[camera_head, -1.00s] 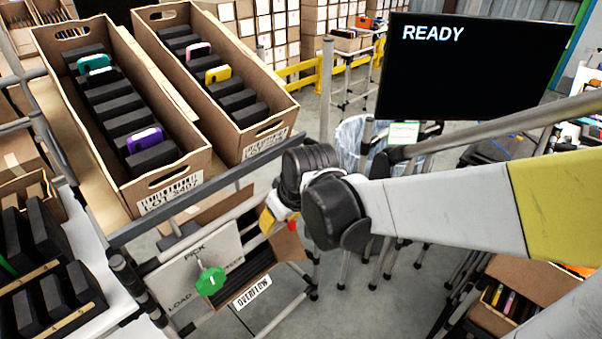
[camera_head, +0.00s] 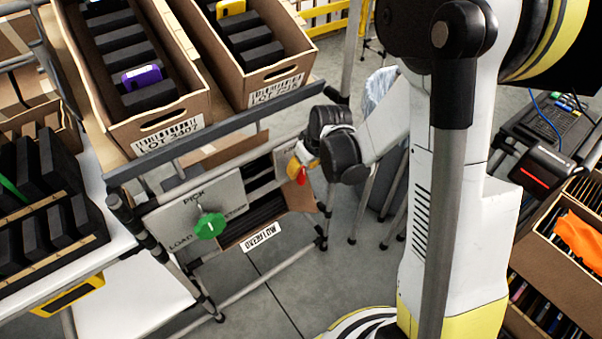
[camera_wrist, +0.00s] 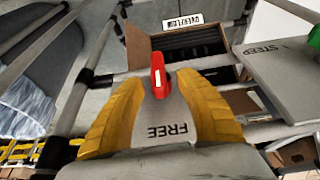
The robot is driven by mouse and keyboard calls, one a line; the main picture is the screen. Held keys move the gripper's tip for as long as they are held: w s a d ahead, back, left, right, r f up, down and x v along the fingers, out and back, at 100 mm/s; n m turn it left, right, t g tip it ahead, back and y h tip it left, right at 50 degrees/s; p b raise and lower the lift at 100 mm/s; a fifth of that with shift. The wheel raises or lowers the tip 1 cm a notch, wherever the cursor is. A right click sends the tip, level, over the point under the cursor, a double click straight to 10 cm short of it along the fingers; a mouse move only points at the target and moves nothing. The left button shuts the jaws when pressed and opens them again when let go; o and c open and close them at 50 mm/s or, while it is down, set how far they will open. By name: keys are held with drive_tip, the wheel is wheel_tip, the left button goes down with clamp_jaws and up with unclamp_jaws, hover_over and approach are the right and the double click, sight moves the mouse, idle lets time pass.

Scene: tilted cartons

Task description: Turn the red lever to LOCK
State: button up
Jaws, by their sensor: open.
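The red lever (camera_wrist: 158,77) stands out from a grey plate (camera_wrist: 165,120) marked FREE, which reads upside down in the wrist view. The lever has a pale strip along it. My gripper (camera_wrist: 160,85) is open, with one yellow finger on each side of the lever. A gap shows between the lever and each finger near its tip. In the head view the lever (camera_head: 293,168) is a small red patch beside my gripper (camera_head: 302,158). A LOCK mark is not visible in either view.
A green knob (camera_head: 210,226) on a PICK/LOAD plate (camera_head: 180,212) is left of my gripper, on the same rack. A cardboard carton (camera_head: 285,200) sits between them. Two tilted cartons with black dividers (camera_head: 170,125) (camera_head: 275,75) stand above. Floor shows below.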

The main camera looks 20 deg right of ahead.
drive_tip(key=shift+x, duration=0.75)
clamp_jaws()
